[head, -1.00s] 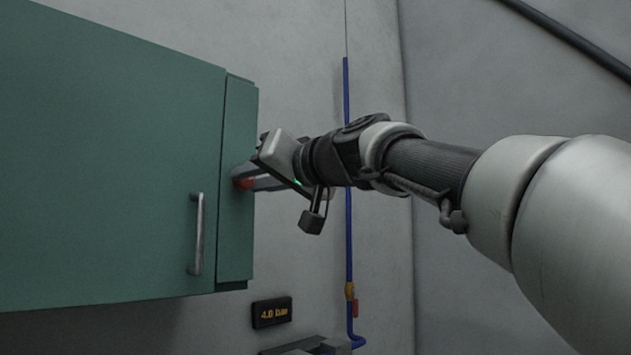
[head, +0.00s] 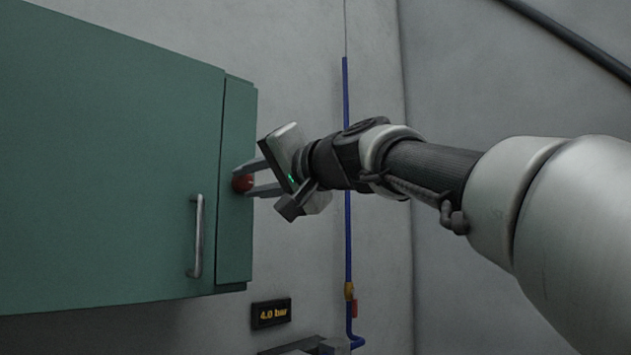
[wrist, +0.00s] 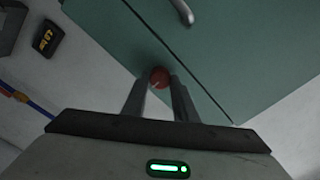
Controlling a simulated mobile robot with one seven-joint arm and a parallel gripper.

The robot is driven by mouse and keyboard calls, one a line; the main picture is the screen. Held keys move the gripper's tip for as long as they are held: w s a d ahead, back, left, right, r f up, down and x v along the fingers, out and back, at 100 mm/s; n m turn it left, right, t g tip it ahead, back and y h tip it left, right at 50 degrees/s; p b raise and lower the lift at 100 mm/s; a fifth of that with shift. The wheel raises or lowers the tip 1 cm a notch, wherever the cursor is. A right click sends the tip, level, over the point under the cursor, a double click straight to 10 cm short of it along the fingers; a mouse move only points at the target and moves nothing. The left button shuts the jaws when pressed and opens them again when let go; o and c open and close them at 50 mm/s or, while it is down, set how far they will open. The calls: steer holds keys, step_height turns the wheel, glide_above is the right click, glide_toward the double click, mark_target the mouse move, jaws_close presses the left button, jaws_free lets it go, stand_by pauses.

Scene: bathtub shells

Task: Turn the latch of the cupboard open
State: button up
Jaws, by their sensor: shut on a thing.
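The green cupboard (head: 110,170) hangs on the wall at the left of the head view, its door closed. Its latch, a round red knob (head: 243,183), sits on the narrow strip right of the door; it also shows in the wrist view (wrist: 159,77). My gripper (head: 256,180) reaches in from the right, one finger above the knob and one below. In the wrist view the fingers (wrist: 158,88) are on both sides of the knob, shut on it. The part of the knob between the fingers is partly hidden.
A vertical metal door handle (head: 197,235) stands out left of the latch. A blue pipe (head: 348,250) with a yellow and red fitting runs down the wall behind my wrist.

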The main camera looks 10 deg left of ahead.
steer(key=shift+f, duration=0.1)
steer(key=o, duration=1.1)
steer(key=shift+c, duration=0.2)
steer(key=b+v, duration=0.4)
steer(key=v, duration=1.3)
steer(key=shift+d, duration=0.2)
steer(key=shift+s, duration=0.1)
